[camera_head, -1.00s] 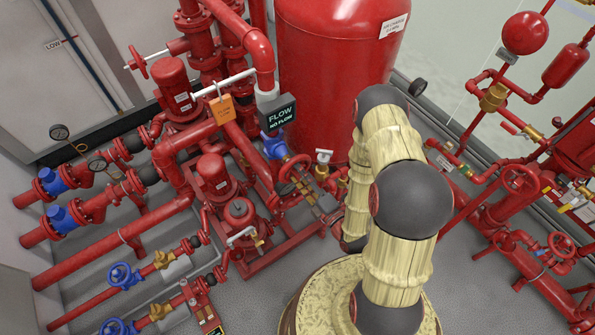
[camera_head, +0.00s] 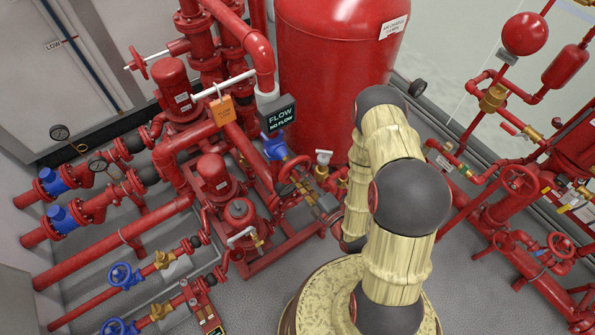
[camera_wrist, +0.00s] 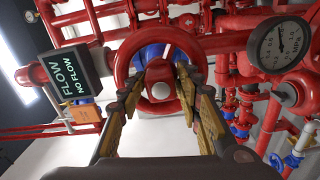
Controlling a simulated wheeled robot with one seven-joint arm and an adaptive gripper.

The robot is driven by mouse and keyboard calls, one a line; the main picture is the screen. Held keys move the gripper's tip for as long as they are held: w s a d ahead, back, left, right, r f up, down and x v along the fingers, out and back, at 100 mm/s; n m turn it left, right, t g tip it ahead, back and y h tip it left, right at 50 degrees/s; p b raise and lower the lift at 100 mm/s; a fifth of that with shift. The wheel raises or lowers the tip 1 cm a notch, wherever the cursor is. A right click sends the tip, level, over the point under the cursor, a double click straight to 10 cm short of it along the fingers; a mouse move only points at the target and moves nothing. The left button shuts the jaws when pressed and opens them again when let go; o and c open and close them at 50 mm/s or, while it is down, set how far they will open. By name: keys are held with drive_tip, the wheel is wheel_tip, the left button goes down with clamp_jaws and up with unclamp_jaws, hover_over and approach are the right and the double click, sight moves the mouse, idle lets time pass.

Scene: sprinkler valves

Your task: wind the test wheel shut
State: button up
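The test wheel is a red handwheel (camera_wrist: 122,68) filling the middle of the wrist view, with a pale round hub nut. It also shows in the head view (camera_head: 287,167), left of my arm. My gripper (camera_wrist: 161,82) faces the wheel, its fingers apart on either side of the hub. The fingertips overlap the wheel in the picture; I cannot tell whether they touch it. In the head view my gripper (camera_head: 326,205) is small and partly hidden by my arm. A FLOW / NO FLOW sign (camera_wrist: 71,76) stands left of the wheel; it also shows in the head view (camera_head: 280,117).
A pressure gauge (camera_wrist: 278,47) is at the upper right of the wrist view. An orange tag (camera_head: 222,110) hangs from a pipe. A large red tank (camera_head: 335,70) stands behind. Red pipes and pumps crowd the left; bare grey floor (camera_head: 255,285) lies in front.

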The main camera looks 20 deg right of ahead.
drive_tip(key=o, duration=0.3)
drive_tip(key=shift+w, duration=0.25)
drive_tip(key=shift+o, duration=0.2)
drive_tip(key=shift+s, duration=0.1)
